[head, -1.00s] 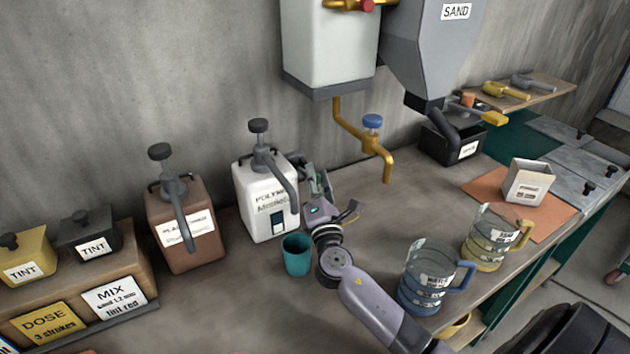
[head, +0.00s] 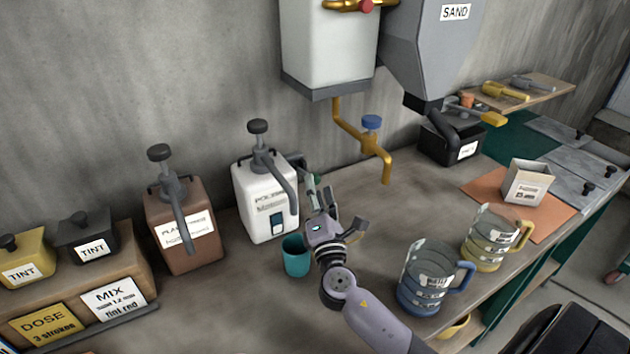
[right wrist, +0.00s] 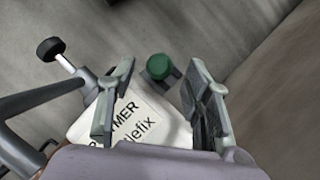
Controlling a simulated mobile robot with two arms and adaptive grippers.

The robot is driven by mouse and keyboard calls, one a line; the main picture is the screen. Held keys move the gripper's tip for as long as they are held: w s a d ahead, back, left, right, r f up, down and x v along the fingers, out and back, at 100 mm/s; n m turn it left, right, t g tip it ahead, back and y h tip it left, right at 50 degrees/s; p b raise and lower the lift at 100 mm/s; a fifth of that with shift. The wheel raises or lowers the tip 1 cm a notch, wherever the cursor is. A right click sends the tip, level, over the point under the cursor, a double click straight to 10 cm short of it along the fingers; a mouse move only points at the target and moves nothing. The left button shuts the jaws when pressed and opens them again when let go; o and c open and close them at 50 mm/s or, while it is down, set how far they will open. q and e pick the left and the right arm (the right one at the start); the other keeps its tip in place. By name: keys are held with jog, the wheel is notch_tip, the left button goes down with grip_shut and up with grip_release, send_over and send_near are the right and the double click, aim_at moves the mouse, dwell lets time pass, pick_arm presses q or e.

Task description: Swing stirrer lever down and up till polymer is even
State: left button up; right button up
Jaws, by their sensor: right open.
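The white polymer container (head: 262,205) stands on the bench against the wall, with a dark pump on top and a label on its front. The stirrer lever's green knob (right wrist: 158,67) shows in the right wrist view, between and beyond the fingers; in the head view a bit of the green knob (head: 317,178) shows just behind my right gripper. My right gripper (head: 338,207) is open and empty at the container's right side, its fingers spread apart. The knob appears clear of both fingers. My left gripper is not in view.
A teal cup (head: 296,256) stands close to my right gripper. A brown container (head: 182,230) with a pump is at left. A yellow tap pipe (head: 352,133) hangs behind. A blue-banded jug (head: 428,285) and a yellow-banded jug (head: 485,240) stand at right.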

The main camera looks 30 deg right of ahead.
jog(key=v, duration=0.8)
jog(key=shift+a, duration=0.1)
jog(key=shift+c, duration=0.5)
